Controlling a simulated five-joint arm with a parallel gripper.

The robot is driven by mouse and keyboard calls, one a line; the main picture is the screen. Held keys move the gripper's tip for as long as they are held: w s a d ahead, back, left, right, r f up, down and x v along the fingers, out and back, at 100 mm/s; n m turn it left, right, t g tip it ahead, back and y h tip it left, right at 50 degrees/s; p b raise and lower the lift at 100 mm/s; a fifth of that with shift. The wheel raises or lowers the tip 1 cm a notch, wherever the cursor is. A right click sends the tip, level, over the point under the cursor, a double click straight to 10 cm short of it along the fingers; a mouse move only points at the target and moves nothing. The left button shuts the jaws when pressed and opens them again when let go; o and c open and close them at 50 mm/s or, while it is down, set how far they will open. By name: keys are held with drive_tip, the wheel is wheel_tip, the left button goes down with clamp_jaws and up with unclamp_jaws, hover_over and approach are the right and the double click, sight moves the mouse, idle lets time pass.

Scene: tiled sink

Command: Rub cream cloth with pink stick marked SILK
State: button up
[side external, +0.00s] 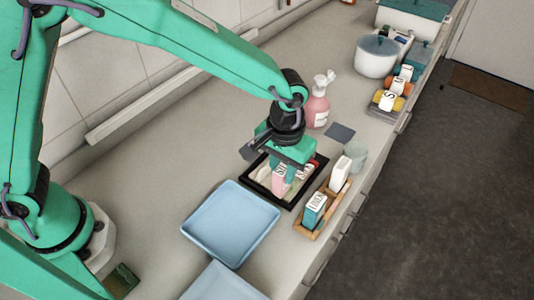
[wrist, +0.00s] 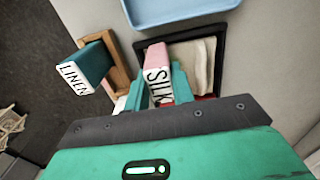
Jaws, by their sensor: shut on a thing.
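The pink stick marked SILK (wrist: 156,62) is clamped between the two teal fingers of my gripper (wrist: 160,86). In the side view the pink stick (side external: 278,181) points down from my gripper (side external: 283,177) over the black-rimmed tray (side external: 287,207). The cream cloth (wrist: 200,62) lies rumpled in this tray, just right of the stick in the wrist view. In the side view the cloth (side external: 261,177) is partly hidden by the gripper. I cannot tell whether the stick's lower end touches the cloth.
A wooden rack (side external: 306,233) beside the tray holds a teal block marked LINEN (side external: 314,211) and a white block (side external: 341,172). A clear cup (side external: 356,156), pink soap bottle (side external: 317,108) and dark square (side external: 340,132) are nearby. A blue tray (side external: 230,222) lies in front.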

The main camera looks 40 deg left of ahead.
drive_tip(key=shift+w, duration=1.2)
drive_tip(key=shift+w, duration=0.2)
drive_tip(key=shift+w, duration=1.5)
drive_tip(key=shift+r, duration=0.1)
drive_tip(key=shift+r, duration=2.9)
drive_tip(key=shift+r, duration=0.2)
drive_tip(key=shift+r, duration=1.35)
drive_tip(key=shift+f, duration=0.25)
